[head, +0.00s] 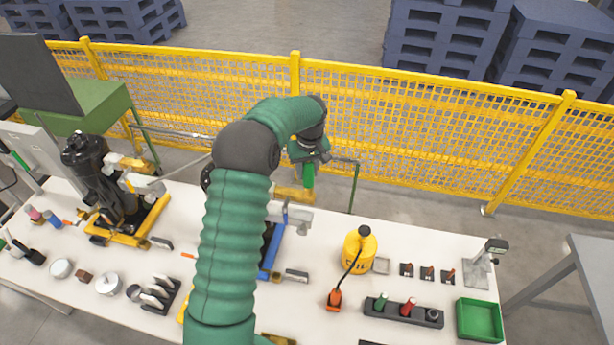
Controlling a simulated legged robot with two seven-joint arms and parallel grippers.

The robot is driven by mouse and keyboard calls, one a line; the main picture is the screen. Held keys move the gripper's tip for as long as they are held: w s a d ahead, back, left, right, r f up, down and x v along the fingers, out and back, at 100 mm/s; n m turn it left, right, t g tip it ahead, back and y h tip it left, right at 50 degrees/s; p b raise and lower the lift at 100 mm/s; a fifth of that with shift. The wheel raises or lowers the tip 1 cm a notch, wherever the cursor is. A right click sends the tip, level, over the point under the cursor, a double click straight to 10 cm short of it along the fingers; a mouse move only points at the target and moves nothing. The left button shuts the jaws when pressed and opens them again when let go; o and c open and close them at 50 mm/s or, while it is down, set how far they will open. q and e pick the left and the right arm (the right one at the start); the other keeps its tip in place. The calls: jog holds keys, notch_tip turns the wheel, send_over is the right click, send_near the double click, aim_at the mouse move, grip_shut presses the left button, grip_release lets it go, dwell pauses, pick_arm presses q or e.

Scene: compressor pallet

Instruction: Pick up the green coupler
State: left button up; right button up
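A small green cylinder, which looks like the green coupler (380,301), stands upright in a dark rack (420,318) at the front right of the white table. A red cylinder (409,306) and a dark one stand beside it. My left arm rises from the bottom and bends over to the right. My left gripper (309,158) points down behind the blue-framed unit, far up and left of the rack. A bright green piece (308,176) shows at its tip; I cannot tell whether it is held. The finger opening is unclear. My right gripper is not in view.
A green tray (480,320) stands right of the rack. A black compressor (110,185) stands at left. A yellow mesh fence (420,125) runs behind the table.

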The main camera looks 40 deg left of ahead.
pick_arm(q)
jog(key=shift+w+d+r, duration=0.1)
jog(key=shift+w+d, duration=0.05)
jog(key=shift+d, duration=0.35)
grip_shut()
jog(key=shift+a, duration=0.2)
